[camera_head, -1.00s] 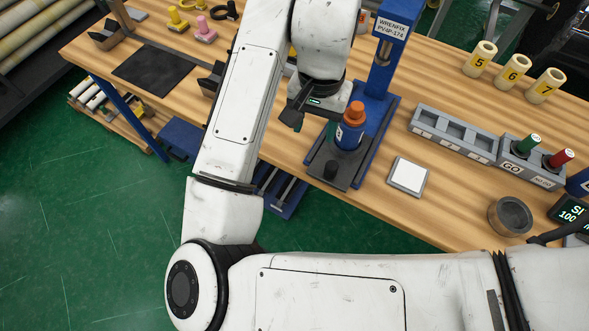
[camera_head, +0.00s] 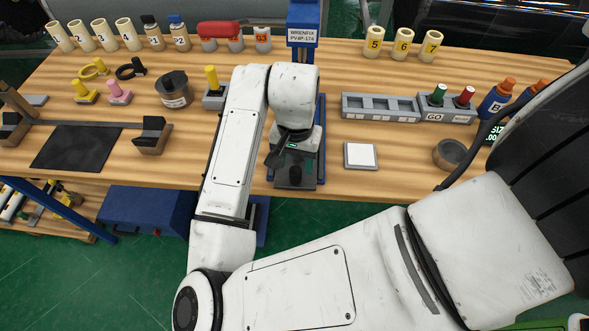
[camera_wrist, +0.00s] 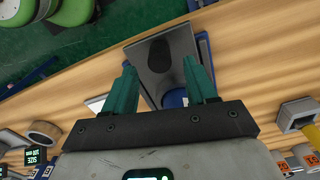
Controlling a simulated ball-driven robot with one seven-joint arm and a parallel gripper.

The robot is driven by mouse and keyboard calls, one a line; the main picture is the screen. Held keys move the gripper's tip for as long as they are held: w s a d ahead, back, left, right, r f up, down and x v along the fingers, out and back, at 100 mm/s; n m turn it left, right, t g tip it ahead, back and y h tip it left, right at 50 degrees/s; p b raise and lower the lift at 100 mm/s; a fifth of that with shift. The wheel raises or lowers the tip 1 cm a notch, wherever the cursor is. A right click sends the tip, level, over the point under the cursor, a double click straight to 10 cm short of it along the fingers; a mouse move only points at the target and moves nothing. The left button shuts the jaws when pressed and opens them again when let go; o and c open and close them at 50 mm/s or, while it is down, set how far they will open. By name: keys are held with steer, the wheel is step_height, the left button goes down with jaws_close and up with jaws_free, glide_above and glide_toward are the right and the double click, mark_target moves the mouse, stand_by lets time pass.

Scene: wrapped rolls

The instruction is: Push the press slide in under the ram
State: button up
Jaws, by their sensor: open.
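The press (camera_head: 302,38) is a blue column labelled WRENFIX PV4P-174 on the bench. Its slide (camera_head: 283,183) is a dark grey plate with a black knob (camera_head: 295,174), at the bench's front edge. My gripper (camera_head: 283,152) is over the slide and hides its rear part and the ram. In the wrist view my gripper (camera_wrist: 160,85) is open, its two teal fingers apart, with the dark slide (camera_wrist: 180,45) and knob (camera_wrist: 160,56) beyond them. A blue patch (camera_wrist: 175,98) shows between the fingers; I cannot tell whether it is a bottle or the press. Contact is unclear.
A small white-topped pad (camera_head: 361,155) lies right of the press. A black mat (camera_head: 76,148) lies left.

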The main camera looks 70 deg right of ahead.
mark_target(295, 170)
steer(key=shift+f, duration=2.2)
jaws_close()
